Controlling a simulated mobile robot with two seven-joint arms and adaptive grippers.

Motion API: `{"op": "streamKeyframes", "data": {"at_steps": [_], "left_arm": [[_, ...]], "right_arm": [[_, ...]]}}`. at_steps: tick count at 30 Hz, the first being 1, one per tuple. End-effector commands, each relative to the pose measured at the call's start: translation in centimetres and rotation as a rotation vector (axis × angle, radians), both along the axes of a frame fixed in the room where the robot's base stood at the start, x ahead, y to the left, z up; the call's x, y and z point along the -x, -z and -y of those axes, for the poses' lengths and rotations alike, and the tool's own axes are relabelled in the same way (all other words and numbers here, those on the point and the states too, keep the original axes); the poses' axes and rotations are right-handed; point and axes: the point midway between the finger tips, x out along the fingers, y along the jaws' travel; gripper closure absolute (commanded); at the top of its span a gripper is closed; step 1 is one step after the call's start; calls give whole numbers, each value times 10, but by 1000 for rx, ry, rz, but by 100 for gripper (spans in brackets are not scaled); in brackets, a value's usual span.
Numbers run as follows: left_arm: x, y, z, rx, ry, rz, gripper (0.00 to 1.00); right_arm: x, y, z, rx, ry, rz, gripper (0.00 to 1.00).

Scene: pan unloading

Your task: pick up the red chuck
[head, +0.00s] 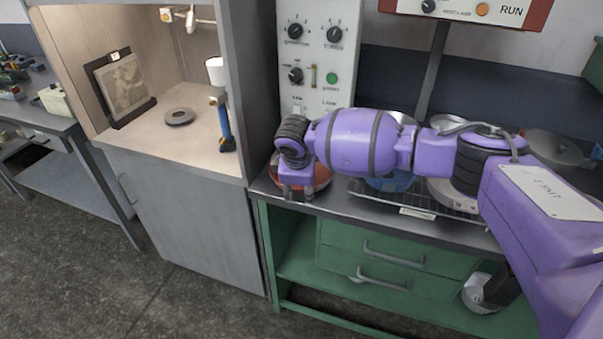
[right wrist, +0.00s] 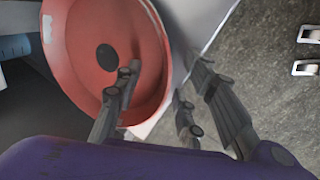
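The red chuck (head: 321,174) is on the dark worktop at its left end, partly hidden behind my right gripper (head: 297,190) in the head view. In the right wrist view the red chuck (right wrist: 88,30) is a large round red disc with a dark centre hole. My right gripper (right wrist: 168,85) is open there. One finger overlaps the disc's face and the other stands beyond its rim, with the rim showing between them. Whether a finger touches it I cannot tell. My left gripper is not in view.
A wire rack (head: 425,205) and a blue bowl-like item (head: 391,183) are right of the chuck, partly behind my arm. A control panel (head: 318,60) stands behind. A cabinet wall (head: 252,100) rises close on the left. Green drawers (head: 380,262) are below.

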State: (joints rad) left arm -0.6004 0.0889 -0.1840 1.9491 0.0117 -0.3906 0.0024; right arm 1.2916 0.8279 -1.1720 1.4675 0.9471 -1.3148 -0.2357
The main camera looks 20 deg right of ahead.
Motion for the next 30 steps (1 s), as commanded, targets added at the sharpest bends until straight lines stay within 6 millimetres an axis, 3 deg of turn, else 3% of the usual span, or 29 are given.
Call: {"op": "streamKeyframes", "data": {"at_steps": [6,15,30], "left_arm": [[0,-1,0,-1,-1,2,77],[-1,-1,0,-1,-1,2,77],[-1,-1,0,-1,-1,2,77]], "right_arm": [[-1,0,0,0,0,2,63],[-1,0,0,-1,0,1,100],[-1,-2,0,0,1,2,100]]}}
